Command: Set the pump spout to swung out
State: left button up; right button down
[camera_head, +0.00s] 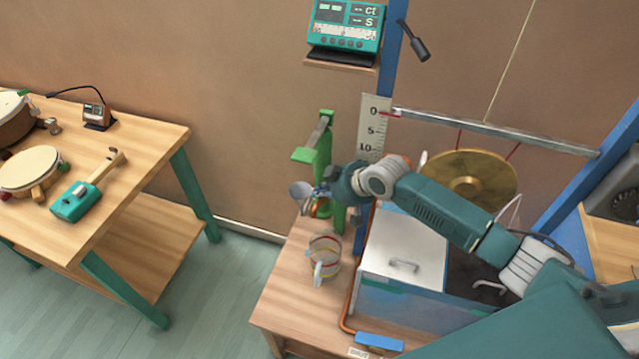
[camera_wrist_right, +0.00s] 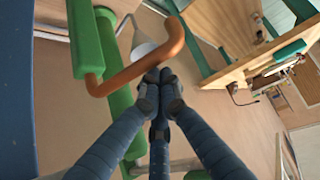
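The pump (camera_head: 323,150) is a green post with a lever arm at the back of the small wooden stand. Its copper-orange spout (camera_wrist_right: 138,68) is a bent pipe leaving the green body in the right wrist view, with its end turned to one side. In the head view the spout is mostly hidden by my right gripper (camera_head: 325,192). The right wrist view shows the right gripper (camera_wrist_right: 160,78) with its fingertips together, right at the spout's outer bend. They look close to or touching it, not wrapped around it. My left gripper is out of view.
A glass mug with coloured bands (camera_head: 325,256) stands below the pump. A small grey cup (camera_head: 300,190) hangs beside the gripper. A white-lidded tank (camera_head: 405,250), a brass gong (camera_head: 468,180) and a blue post (camera_head: 388,90) are to the right. A wooden table (camera_head: 150,145) stands left.

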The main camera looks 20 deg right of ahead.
aim_at(325, 198)
jog(key=shift+s+d+p, duration=0.3)
jog(key=shift+s+d, duration=0.1)
jog(key=shift+s, duration=0.25)
jog(key=shift+s+d+p, duration=0.2)
jog(key=shift+s+p, duration=0.2)
jog(key=shift+p, duration=0.25)
jog(key=shift+s+d, duration=0.25)
jog(key=shift+d, duration=0.1)
